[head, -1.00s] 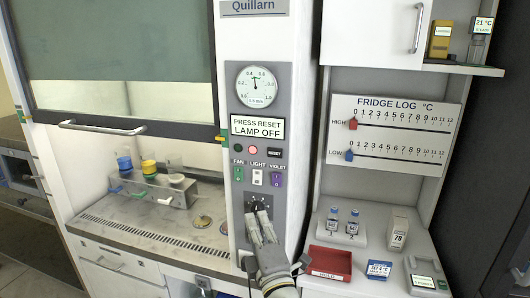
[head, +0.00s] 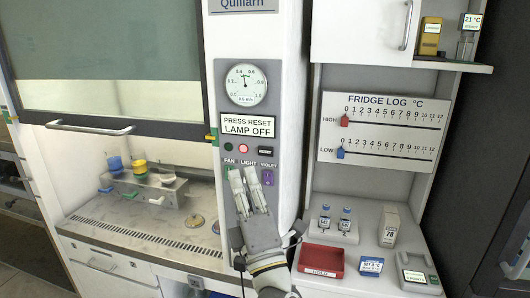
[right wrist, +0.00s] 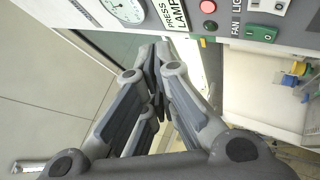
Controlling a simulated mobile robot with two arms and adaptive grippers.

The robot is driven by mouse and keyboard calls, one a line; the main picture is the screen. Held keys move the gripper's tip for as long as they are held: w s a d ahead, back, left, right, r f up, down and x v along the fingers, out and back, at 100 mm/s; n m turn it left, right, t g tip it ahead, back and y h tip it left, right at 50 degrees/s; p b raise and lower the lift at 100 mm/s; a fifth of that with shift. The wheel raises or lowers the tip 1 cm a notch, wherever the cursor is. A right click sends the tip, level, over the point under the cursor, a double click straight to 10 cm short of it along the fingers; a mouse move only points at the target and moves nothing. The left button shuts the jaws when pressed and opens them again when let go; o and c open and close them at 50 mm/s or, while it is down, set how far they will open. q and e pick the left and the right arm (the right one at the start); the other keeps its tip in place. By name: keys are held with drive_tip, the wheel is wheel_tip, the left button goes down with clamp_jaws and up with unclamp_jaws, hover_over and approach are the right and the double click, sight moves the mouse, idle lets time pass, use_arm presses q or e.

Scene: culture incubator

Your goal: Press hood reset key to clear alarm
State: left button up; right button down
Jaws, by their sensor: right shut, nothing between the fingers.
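The black RESET key (head: 265,151) is on the grey control panel, right of the round red lamp (head: 243,149) and below the display (head: 248,127), which reads PRESS RESET, LAMP OFF. My right gripper (head: 243,171) is shut and empty, in front of the panel just below the lamps. It covers the light switch, and its tips are below and left of the RESET key. Whether it touches the panel cannot be told. The right wrist view shows the closed fingers (right wrist: 158,48) and the display (right wrist: 168,14); the RESET key is not visible there. My left gripper is not in view.
A violet switch (head: 268,178) is right of my fingers and the green fan switch (right wrist: 258,32) is left of them. The hood sash handle (head: 90,129) lies to the left.

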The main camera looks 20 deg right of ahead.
sight(266, 151)
drive_tip(key=shift+w+d+b, duration=0.2)
drive_tip(key=shift+w+d, duration=0.6)
drive_tip(key=shift+w, duration=0.35)
drive_tip(key=shift+w+d+b, duration=0.2)
drive_tip(key=shift+w+d, duration=0.55)
drive_tip(key=shift+w, duration=0.4)
drive_tip(key=shift+w+d+b, duration=0.2)
drive_tip(key=shift+w+d, duration=0.6)
drive_tip(key=shift+w, duration=0.35)
drive_tip(key=shift+w+d, duration=0.2)
drive_tip(key=shift+w, duration=0.15)
drive_tip(key=shift+w+d+b, duration=0.2)
drive_tip(key=shift+w+b, duration=0.05)
drive_tip(key=shift+b, duration=0.05)
drive_tip(key=shift+s+a, duration=0.4)
drive_tip(key=shift+s, duration=0.25)
